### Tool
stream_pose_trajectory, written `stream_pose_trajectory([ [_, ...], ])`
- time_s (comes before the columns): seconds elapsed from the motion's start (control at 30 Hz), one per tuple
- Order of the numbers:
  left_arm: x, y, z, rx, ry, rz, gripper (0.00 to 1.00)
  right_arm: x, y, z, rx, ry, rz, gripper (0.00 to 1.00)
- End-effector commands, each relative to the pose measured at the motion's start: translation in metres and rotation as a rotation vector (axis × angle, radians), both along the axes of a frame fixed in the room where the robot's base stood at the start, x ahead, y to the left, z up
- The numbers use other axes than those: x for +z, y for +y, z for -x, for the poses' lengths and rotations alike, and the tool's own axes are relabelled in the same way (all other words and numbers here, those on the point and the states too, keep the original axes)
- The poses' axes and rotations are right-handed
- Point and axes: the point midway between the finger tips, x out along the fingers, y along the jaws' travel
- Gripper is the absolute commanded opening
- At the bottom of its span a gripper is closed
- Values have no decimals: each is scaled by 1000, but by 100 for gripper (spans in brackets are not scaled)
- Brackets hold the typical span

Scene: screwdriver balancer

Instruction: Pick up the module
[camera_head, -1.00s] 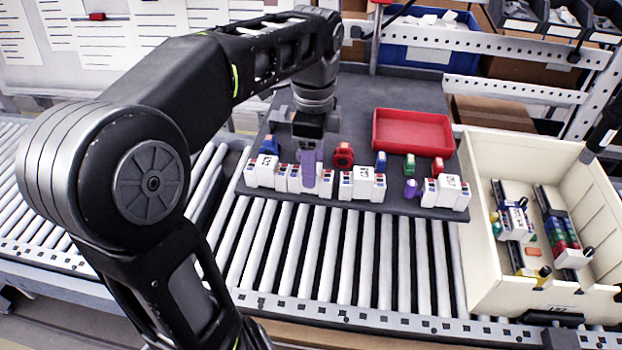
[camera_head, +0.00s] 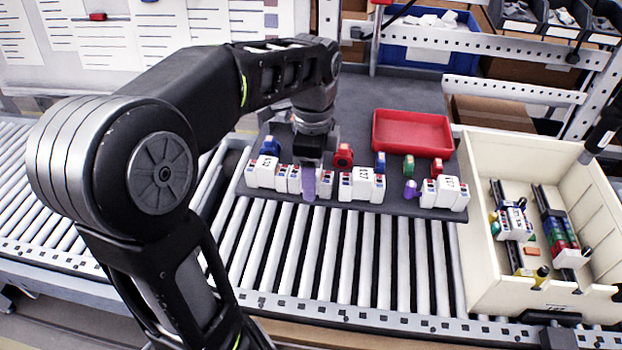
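White modules with small coloured marks stand in a row along the front edge of the dark grey mat. One module group (camera_head: 262,174) is at the left, another (camera_head: 364,185) is in the middle, and one (camera_head: 446,193) is at the right. My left gripper (camera_head: 309,182) points down into the row, between the left and middle modules. A purple piece shows at its tip; I cannot tell whether it is a finger or a held part. The gripper's opening and the module parts behind it are hidden. My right gripper is not in view.
A red tray (camera_head: 412,145) lies behind the row, with small blue, red and green pieces in front of it. A cream bin (camera_head: 480,270) with assembled rails stands at the right. White rollers (camera_head: 330,260) run in front of the mat (camera_head: 355,105).

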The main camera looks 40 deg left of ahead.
Motion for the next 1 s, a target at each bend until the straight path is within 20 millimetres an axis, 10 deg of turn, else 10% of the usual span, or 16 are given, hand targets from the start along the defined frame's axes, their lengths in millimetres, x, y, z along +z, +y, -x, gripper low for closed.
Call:
stream_pose_trajectory([
  [0.6,0,0,0,0,0,0,0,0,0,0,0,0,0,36],
  [1.0,0,0,0,0,-1,0,0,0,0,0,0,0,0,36],
])
